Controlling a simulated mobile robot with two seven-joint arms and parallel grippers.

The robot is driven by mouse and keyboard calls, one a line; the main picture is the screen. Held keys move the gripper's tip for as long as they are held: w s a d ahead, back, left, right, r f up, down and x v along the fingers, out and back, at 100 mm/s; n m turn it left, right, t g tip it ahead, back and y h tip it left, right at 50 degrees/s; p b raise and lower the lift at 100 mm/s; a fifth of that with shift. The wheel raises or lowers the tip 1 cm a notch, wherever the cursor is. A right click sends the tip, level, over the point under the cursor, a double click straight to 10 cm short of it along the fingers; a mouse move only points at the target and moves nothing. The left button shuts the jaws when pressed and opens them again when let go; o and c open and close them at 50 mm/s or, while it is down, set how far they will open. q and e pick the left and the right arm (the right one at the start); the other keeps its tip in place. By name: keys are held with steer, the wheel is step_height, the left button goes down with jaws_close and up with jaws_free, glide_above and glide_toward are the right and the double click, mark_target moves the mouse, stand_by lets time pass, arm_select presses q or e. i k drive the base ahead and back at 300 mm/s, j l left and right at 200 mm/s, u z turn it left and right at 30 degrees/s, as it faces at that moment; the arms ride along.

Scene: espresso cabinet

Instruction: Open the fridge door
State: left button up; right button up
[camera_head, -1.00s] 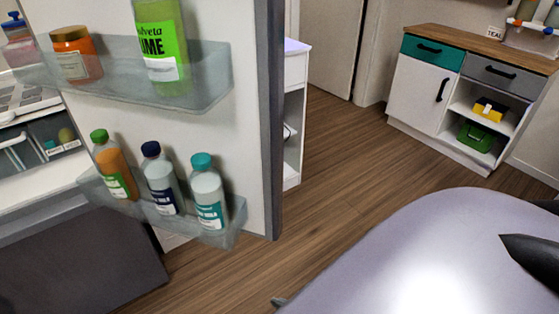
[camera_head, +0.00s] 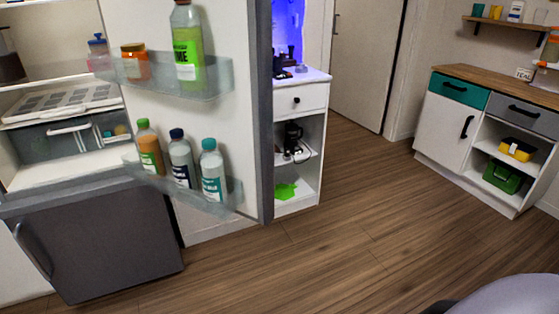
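The fridge door (camera_head: 240,120) stands wide open on the left, its inner side facing me. Its upper shelf (camera_head: 205,88) holds an orange jar (camera_head: 135,62) and a green lime bottle (camera_head: 188,48); its lower shelf (camera_head: 225,200) holds several capped bottles. The fridge interior (camera_head: 60,165) is exposed, with a white rack (camera_head: 70,100) and a drawer (camera_head: 60,145). A closed dark lower door (camera_head: 100,245) with a handle (camera_head: 33,250) is below. Neither gripper is visible; only a rounded piece of my own body shows at the lower right.
A white cabinet (camera_head: 300,95) with open shelves stands just beyond the door. A low cabinet (camera_head: 445,110) with a wooden top stands at the right wall. The wooden floor (camera_head: 340,240) between them is clear. A closed room door (camera_head: 365,60) is at the back.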

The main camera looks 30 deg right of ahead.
mark_target(236, 111)
steer(key=k+u, duration=0.15)
steer(key=u, duration=0.3)
steer(key=k+j+u, duration=0.1)
steer(key=u, duration=0.3)
steer(key=l+u, duration=0.15)
steer(key=u, duration=0.3)
steer(key=l+u, duration=0.15)
steer(key=u, duration=0.35)
steer(key=k+l, duration=0.15)
steer(key=l, duration=0.45)
steer(key=k+l, duration=0.1)
steer(key=l, duration=0.5)
steer(key=k+l, duration=0.15)
steer(key=l, duration=0.4)
steer(key=k+l, duration=0.1)
steer(key=l, duration=0.5)
steer(key=k+l, duration=0.15)
steer(key=l, duration=0.45)
steer(key=k+l, duration=0.15)
steer(key=l, duration=0.45)
steer(key=k+l, duration=0.1)
steer(key=l, duration=0.45)
steer(key=k+l, duration=0.15)
steer(key=l, duration=0.45)
